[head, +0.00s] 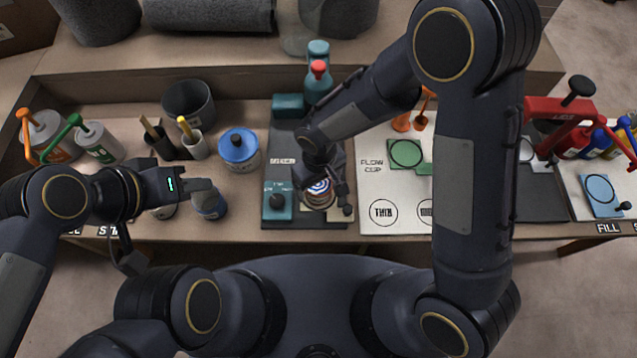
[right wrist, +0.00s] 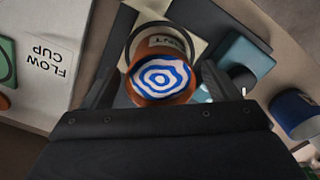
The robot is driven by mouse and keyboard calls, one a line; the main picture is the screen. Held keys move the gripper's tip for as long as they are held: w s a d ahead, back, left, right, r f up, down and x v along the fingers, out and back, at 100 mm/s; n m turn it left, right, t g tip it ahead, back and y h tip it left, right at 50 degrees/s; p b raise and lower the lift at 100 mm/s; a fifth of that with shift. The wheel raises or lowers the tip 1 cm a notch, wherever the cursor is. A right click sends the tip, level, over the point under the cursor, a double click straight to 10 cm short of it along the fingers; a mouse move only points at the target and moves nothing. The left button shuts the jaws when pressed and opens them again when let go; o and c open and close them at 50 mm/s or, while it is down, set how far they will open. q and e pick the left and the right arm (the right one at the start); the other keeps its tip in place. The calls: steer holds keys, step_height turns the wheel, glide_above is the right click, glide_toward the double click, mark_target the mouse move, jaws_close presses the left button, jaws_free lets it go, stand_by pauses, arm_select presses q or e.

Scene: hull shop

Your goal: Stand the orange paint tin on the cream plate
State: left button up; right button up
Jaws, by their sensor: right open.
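The orange paint tin (right wrist: 160,76), with blue and white swirls on top, is upright between the fingers of my open right gripper (right wrist: 160,90) in the right wrist view. The tin (head: 319,194) is partly covered by that gripper (head: 326,192) in the head view. The cream plate (right wrist: 188,18), marked with a dark ring, lies under the tin, whose base appears to rest inside the ring. In the head view only an edge of the plate (head: 342,215) shows. My left gripper (head: 207,191) is left of the tin, above a blue tin; its jaw gap is unclear.
A teal device (head: 278,203) with a black knob stands close left of the orange tin. The blue tin (head: 212,210) is under my left gripper. A blue-lidded can (head: 239,149) stands behind. The white flow cup board (head: 377,182) is to the right, its front part clear.

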mark_target(319, 193)
step_height(319, 193, up, 10)
steer(key=p, duration=0.1)
steer(key=shift+d+r, duration=0.1)
steer(key=shift+r, duration=0.05)
steer(key=s+d+r+m+t+y, duration=0.2)
steer(key=s+d+r+m, duration=0.2)
steer(key=d, duration=0.6)
steer(key=s+d+r+m+t+y, duration=0.1)
steer(key=s+d+r+m+t, duration=0.2)
steer(key=s+d+r, duration=0.4)
steer(key=d+r+m, duration=0.1)
steer(key=d+r, duration=0.1)
steer(key=d, duration=0.1)
steer(key=shift+s+d+m+t+y, duration=0.2)
steer(key=shift+s+m+t+y, duration=0.1)
steer(key=shift+s+y, duration=0.1)
steer(key=shift+r, duration=0.1)
